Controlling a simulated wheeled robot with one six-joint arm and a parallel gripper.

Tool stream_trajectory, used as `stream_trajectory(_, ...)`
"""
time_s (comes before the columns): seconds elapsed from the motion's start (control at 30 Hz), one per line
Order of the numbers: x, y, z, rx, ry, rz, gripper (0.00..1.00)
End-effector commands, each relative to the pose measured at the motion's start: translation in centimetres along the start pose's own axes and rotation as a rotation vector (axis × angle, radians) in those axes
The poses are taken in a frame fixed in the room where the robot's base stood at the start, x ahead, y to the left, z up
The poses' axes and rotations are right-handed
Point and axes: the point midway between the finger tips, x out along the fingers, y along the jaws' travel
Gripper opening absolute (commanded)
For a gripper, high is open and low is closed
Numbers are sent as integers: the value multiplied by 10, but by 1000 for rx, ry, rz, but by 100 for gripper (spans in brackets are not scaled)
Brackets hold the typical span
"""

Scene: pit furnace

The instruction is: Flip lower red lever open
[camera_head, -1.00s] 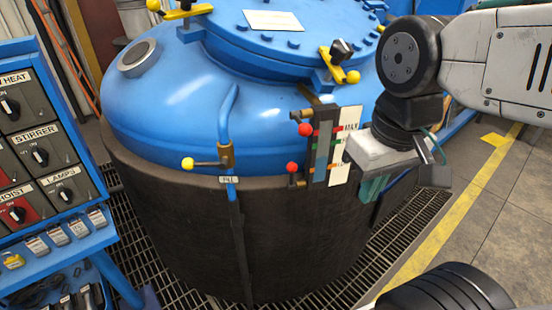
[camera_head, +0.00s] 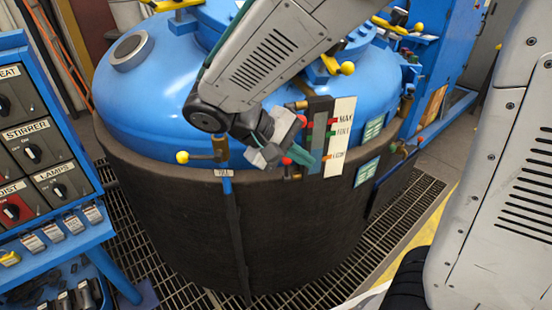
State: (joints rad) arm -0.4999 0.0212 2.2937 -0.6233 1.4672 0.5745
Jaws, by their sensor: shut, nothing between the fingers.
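The lower red lever's ball (camera_head: 287,161) shows at the left of the level gauge (camera_head: 342,140), partly behind my gripper. Most of its handle is hidden. The upper red lever's ball (camera_head: 302,119) shows just above, beside the gauge.
A yellow-knobbed lever (camera_head: 183,157) on the blue fill pipe stands left of my gripper. A yellow clamp knob (camera_head: 347,68) is on the lid above. A blue control panel (camera_head: 45,150) stands at far left. Metal grating (camera_head: 330,285) surrounds the vessel.

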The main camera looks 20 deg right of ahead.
Motion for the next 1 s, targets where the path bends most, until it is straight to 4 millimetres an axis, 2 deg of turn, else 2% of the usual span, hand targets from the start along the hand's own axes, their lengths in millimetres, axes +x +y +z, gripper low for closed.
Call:
stream_trajectory(0.03,-6,-14,-16,-24,10,84,0)
stream_trajectory(0.2,-28,-62,-66,-46,104,362,0)
stream_trajectory(0.33,-44,-105,-94,-55,211,540,0)
stream_trajectory(0.5,-58,-150,-115,-55,334,684,0)
stream_trajectory(0.67,-62,-168,-122,-54,388,736,0)
stream_trajectory(1.0,-62,-169,-123,-52,393,740,0)
